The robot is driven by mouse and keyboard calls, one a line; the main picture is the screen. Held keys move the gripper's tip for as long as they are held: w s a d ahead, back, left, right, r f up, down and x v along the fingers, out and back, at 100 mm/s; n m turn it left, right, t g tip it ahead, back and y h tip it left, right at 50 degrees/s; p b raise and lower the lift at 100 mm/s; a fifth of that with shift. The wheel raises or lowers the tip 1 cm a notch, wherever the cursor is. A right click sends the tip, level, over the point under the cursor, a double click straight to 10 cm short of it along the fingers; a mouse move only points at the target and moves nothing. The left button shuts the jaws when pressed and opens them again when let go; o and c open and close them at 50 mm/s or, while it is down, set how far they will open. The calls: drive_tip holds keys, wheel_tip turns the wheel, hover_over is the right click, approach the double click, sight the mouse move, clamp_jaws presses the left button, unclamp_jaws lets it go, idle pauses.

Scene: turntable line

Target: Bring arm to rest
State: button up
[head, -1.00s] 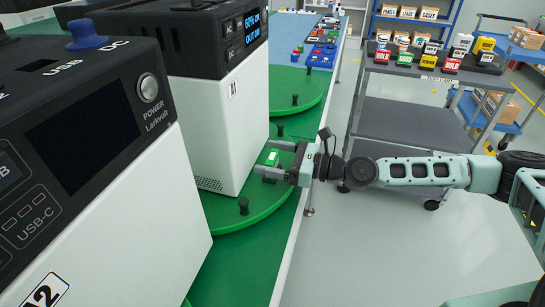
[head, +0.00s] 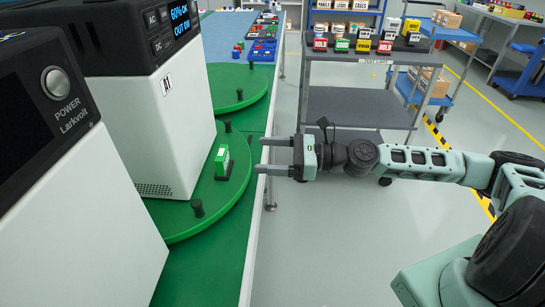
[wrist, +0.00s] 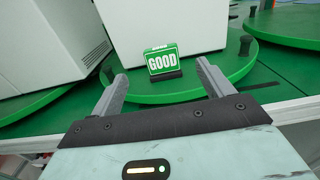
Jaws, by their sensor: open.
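My gripper (head: 262,156) is open and empty, held out over the edge of the green bench in the head view. In the wrist view its two fingers (wrist: 162,82) are spread apart. A green tag stand (head: 223,163) stands upright on the green turntable (head: 182,222), a short way left of my fingertips and apart from them. In the wrist view the tag stand (wrist: 162,62) reads "GOOD" and lies beyond the fingertips. My arm (head: 430,163) stretches out from the right.
A white Larkvolt unit (head: 80,190) and another marked A1 (head: 165,120) stand left of the gripper. Black pegs (head: 198,208) rise from the turntable. A grey cart (head: 355,106) with coloured tag stands is behind. The floor (head: 330,240) below my arm is clear.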

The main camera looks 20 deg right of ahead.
drive_tip(key=shift+s+d, duration=0.15)
drive_tip(key=shift+d, duration=0.2)
drive_tip(key=s+a+f+n+g+h+p, duration=0.25)
drive_tip(key=s+n+g+h, duration=0.3)
drive_tip(key=s+n, duration=0.3)
drive_tip(key=s+a+f+n+g+h+p, duration=0.15)
drive_tip(key=s+f+n+g+h, duration=0.25)
drive_tip(key=s+n+g, duration=0.45)
drive_tip(key=s+r+n+t+h+p, duration=0.2)
drive_tip(key=r+n, duration=0.4)
drive_tip(key=r, duration=0.5)
drive_tip(key=s+d+r+n+t+h+p, duration=0.1)
drive_tip(key=s+r+n+t+h, duration=0.3)
drive_tip(key=r, duration=0.7)
drive_tip(key=s+n+t+p, duration=0.1)
drive_tip(key=s+n, duration=0.1)
drive_tip(key=n, duration=0.1)
drive_tip(key=shift+d, duration=0.3)
drive_tip(key=shift+h, duration=0.25)
drive_tip(key=shift+c, duration=0.3)
